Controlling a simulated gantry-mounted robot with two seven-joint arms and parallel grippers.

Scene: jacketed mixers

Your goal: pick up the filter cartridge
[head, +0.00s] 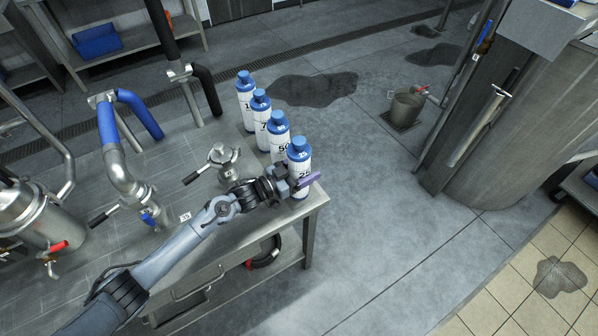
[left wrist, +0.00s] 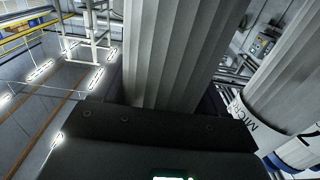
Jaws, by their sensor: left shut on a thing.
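Several white filter cartridges with blue caps stand upright in a row on the steel bench in the head view. The nearest cartridge (head: 299,156), at the bench's right corner, has a label that seems to read 25. My left gripper (head: 303,181) is shut on this cartridge low on its body, with a purple finger across its front. I cannot tell whether its base touches the bench. In the left wrist view its pleated white body (left wrist: 172,50) rises close in front of the gripper. My right gripper is not in view.
The neighbouring cartridge (head: 279,137), labelled 50, stands close behind the held one. A steel valve fitting (head: 223,158) stands to the left on the bench (head: 240,230). A blue-sleeved pipe (head: 108,122) rises farther left. Open floor lies right of the bench.

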